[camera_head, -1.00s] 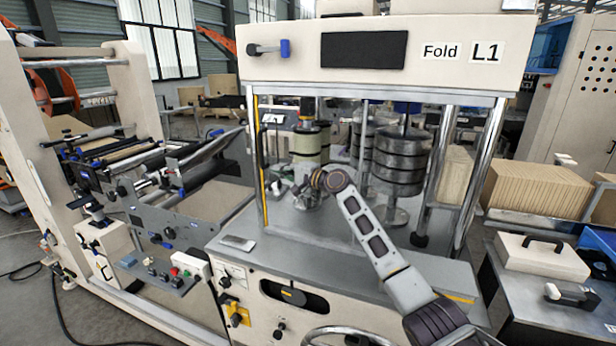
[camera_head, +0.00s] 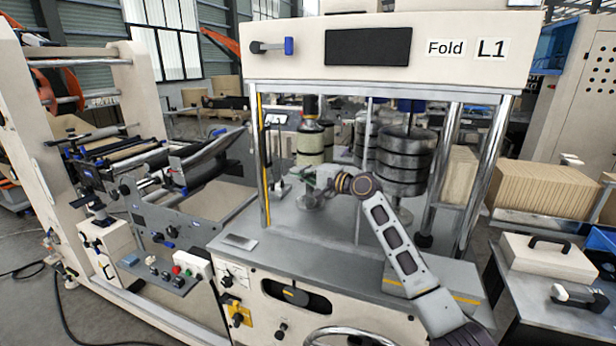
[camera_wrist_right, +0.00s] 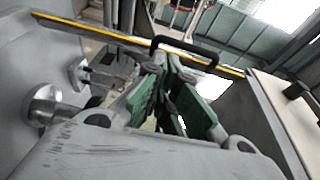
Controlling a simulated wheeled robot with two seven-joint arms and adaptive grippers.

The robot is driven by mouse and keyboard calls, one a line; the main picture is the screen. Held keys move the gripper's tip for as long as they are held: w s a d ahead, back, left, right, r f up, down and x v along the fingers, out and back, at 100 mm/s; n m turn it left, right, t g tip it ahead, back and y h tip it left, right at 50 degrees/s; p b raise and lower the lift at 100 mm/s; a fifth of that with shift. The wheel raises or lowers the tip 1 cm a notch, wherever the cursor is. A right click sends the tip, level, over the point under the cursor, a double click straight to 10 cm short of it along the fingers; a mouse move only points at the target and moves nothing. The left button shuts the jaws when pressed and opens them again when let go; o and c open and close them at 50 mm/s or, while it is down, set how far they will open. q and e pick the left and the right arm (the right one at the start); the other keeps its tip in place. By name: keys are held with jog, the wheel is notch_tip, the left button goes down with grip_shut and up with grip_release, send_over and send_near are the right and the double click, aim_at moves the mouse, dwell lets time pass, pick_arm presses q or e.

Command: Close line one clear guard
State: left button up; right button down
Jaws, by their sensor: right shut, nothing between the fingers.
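The line one fold machine carries an L1 label (camera_head: 491,48). Its clear guard shows mainly as a yellow edge strip (camera_head: 265,190) with a black upright handle, near the left front post; the clear pane is hard to make out. In the right wrist view the yellow strip (camera_wrist_right: 110,33) crosses the top, with the black handle (camera_wrist_right: 185,45) beyond the fingertips. My right gripper (camera_head: 308,178) is shut and empty, to the right of the strip and apart from the handle. Its green-padded fingers also show in the right wrist view (camera_wrist_right: 167,85). My left gripper is out of view.
Dark stacked rolls (camera_head: 404,160) and a pale roll (camera_head: 311,142) stand behind my right gripper. A chrome post (camera_head: 483,180) bounds the machine on the right. A control box (camera_head: 190,263) sits at the front left. A bare grey deck (camera_head: 300,235) lies below the gripper.

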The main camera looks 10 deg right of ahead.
jog(key=shift+v, duration=1.5)
jog(key=shift+f, duration=0.1)
